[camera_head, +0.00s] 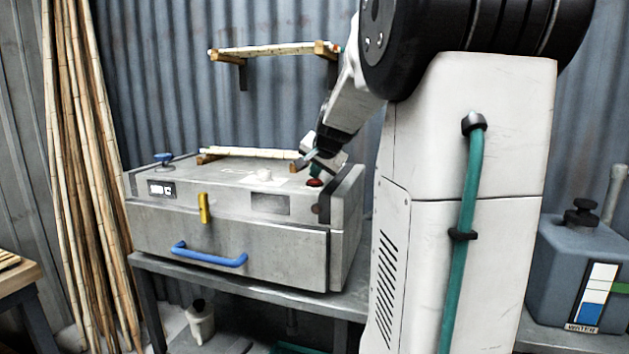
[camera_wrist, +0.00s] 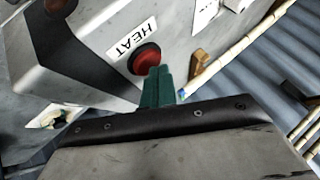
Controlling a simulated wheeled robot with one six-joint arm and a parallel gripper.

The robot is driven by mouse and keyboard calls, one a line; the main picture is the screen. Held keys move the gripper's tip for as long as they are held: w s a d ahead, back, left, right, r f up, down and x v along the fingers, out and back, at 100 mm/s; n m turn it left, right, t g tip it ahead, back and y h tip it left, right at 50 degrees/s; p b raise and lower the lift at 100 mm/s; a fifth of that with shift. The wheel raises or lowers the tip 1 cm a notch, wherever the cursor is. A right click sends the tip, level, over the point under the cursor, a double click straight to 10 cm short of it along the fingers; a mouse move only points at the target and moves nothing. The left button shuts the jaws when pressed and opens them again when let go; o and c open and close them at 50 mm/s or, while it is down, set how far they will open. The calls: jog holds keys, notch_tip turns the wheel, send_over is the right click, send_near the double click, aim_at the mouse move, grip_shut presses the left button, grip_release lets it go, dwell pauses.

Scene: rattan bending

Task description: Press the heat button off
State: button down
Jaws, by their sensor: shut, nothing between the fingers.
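The heat button is a red round knob (camera_wrist: 145,58) on the grey steamer box, beside a white label reading HEAT (camera_wrist: 132,38) in the wrist view. It also shows as a small red spot in the head view (camera_head: 314,183), at the right end of the box top (camera_head: 225,176). My gripper (camera_wrist: 158,84) is shut and empty, its green fingers together. In the wrist view the fingertips overlap the button's lower edge; I cannot tell whether they touch it. In the head view my gripper (camera_head: 314,170) is just above the button.
The box has a blue handle (camera_head: 208,257), a yellow latch (camera_head: 204,208), a blue knob (camera_head: 163,158) and a small display (camera_head: 162,189). A rattan pole (camera_head: 250,153) rests on wooden blocks along its back. A blue-grey water tank (camera_head: 575,265) stands at right; tall poles (camera_head: 85,180) lean at left.

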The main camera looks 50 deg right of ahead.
aim_at(315, 181)
jog(key=shift+r, duration=0.1)
jog(key=shift+r, duration=2.95)
